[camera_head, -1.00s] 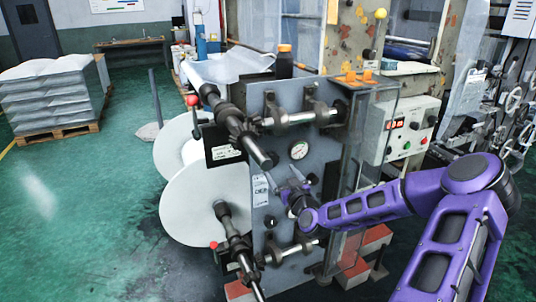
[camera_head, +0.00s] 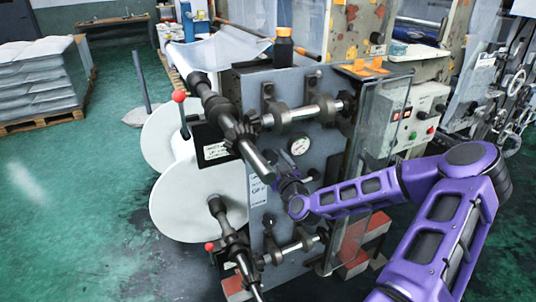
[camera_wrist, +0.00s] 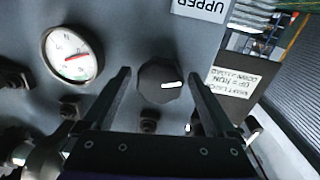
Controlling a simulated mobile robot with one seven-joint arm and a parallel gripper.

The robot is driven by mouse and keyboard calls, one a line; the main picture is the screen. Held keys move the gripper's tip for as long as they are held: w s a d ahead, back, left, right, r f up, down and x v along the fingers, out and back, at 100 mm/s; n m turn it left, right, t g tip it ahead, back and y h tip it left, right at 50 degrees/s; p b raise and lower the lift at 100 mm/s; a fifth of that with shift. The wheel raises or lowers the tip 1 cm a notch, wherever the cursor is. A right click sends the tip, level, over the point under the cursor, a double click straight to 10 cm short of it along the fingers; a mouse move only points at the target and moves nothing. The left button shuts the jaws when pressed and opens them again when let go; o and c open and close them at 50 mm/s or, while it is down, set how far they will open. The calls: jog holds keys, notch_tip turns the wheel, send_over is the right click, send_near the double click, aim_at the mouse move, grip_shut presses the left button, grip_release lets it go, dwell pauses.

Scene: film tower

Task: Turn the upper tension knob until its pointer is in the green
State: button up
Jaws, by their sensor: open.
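The upper tension knob (camera_wrist: 158,82) is black and faceted, on the grey machine panel, with a white pointer line pointing right in the wrist view. An "UPPER" label (camera_wrist: 203,6) shows upside down above it. No green mark can be made out around the knob. My gripper (camera_wrist: 160,73) is open, with one finger to each side of the knob in the wrist view. I cannot tell whether the fingers touch it. In the head view my gripper (camera_head: 285,180) is at the panel just below the dial gauge, and hides the knob.
A round white gauge (camera_wrist: 72,55) with a red needle sits left of the knob in the wrist view. A dark plate with a white text label (camera_wrist: 231,80) is to the right. Rollers (camera_head: 302,112) jut out above my gripper, and a clear guard (camera_head: 385,125) stands right.

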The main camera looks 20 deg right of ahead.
dwell(0.3)
jog(key=c, duration=1.4)
jog(key=shift+o, duration=0.2)
jog(key=shift+d+m, duration=0.1)
jog(key=shift+m, duration=0.2)
jog(key=m, duration=0.4)
jog(key=shift+r+m, duration=0.1)
jog(key=shift+m, duration=0.2)
jog(key=m, duration=0.5)
jog(key=shift+d+g, duration=0.1)
jog(key=shift+g, duration=0.2)
jog(key=m, duration=0.4)
jog(key=shift+m+y, duration=0.3)
jog(key=m, duration=0.4)
jog(key=shift+f+y, duration=0.2)
jog(key=shift+y, duration=0.1)
